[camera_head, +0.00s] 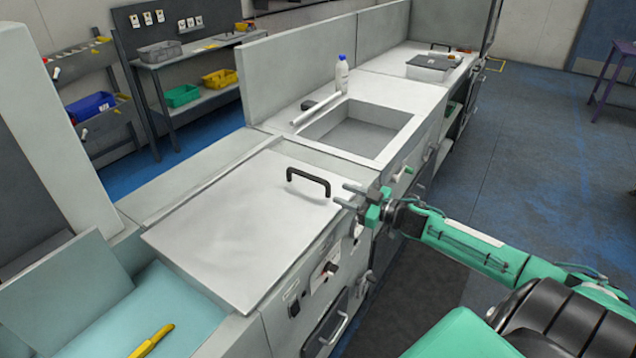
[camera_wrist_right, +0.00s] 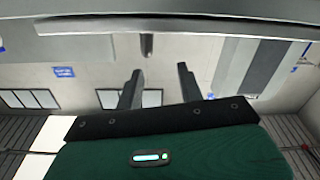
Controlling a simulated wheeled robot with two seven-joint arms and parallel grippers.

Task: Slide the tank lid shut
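A flat grey lid (camera_head: 235,225) with a black bar handle (camera_head: 308,180) lies on the counter in the head view. Left of it is an open light-blue tank (camera_head: 195,310) with a yellow-handled tool (camera_head: 152,341) in it. My right gripper (camera_head: 347,196) is just right of the handle, near the lid's right edge, and apart from the handle. Its two fingers are spread and empty; they also show apart in the right wrist view (camera_wrist_right: 158,85). A grey edge crosses the top of the wrist view. My left gripper is not in view.
An open sink basin (camera_head: 355,130) is set in the counter beyond the lid. A door handle (camera_head: 335,328) projects from the front below the lid.

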